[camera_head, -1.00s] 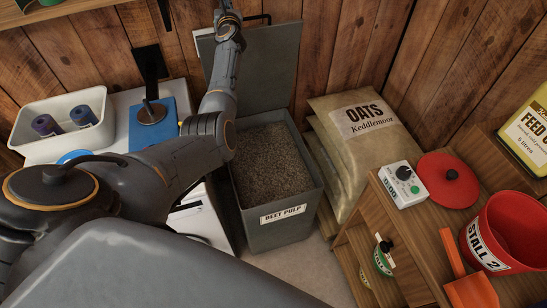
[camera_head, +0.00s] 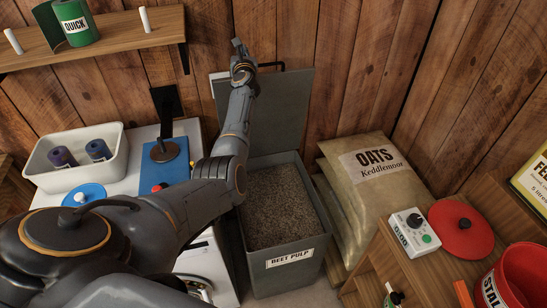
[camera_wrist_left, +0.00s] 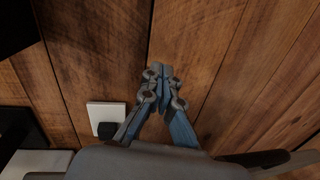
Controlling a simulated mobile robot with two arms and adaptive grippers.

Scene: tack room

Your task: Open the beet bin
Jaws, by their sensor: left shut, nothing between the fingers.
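The grey beet bin (camera_head: 287,277), labelled BEET PULP, stands on the floor against the wooden wall. Its lid (camera_head: 274,112) is raised upright at the back, close to the wall, and brown pulp (camera_head: 283,207) shows inside. A dark handle (camera_head: 272,65) shows at the lid's top edge. My left gripper (camera_head: 238,45) is at the lid's upper left, its fingers together and empty. In the left wrist view the closed fingers (camera_wrist_left: 165,70) point at bare planks; the lid cannot be made out there. My left forearm covers part of the lid's left side. My right gripper is not in view.
An OATS sack (camera_head: 382,190) stands right of the bin. A wooden bench with a red lid (camera_head: 463,235) and a red bucket (camera_head: 515,275) is at the right. A white tray (camera_head: 45,165) sits on the left counter, below a wall shelf (camera_head: 115,40).

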